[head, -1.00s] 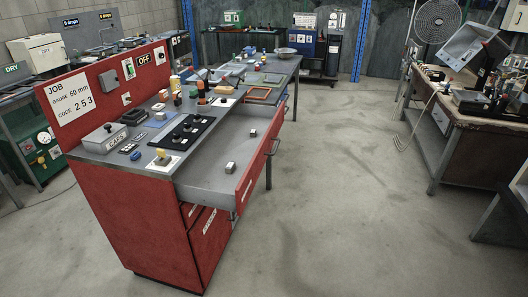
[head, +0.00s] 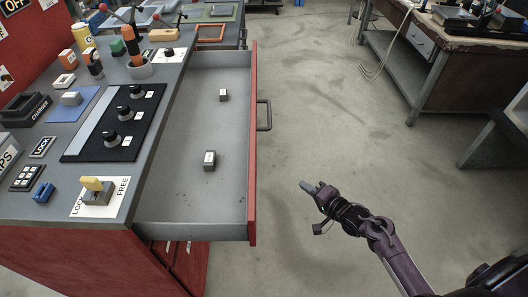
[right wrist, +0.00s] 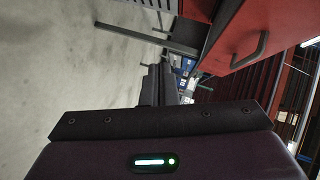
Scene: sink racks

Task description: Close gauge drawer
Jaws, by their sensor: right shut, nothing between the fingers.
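The gauge drawer (head: 190,190) is pulled out of the red workbench in the head view. Its red front (head: 253,150) carries a dark bar handle (head: 264,115). Two small gauge blocks lie inside, one farther back (head: 223,95) and one nearer (head: 209,161). My right gripper (head: 308,186) is shut and empty, to the right of the drawer front and apart from it, over the floor. In the right wrist view the red drawer front (right wrist: 235,30) and its handle (right wrist: 252,52) show at upper right. My left gripper is out of view.
A yellow-handled lock switch (head: 96,190) marked LOCK and FREE sits on the benchtop (head: 60,217) left of the drawer. A black panel with knobs (head: 118,125) lies behind it. Another workbench (head: 440,75) stands at upper right. The floor between is clear.

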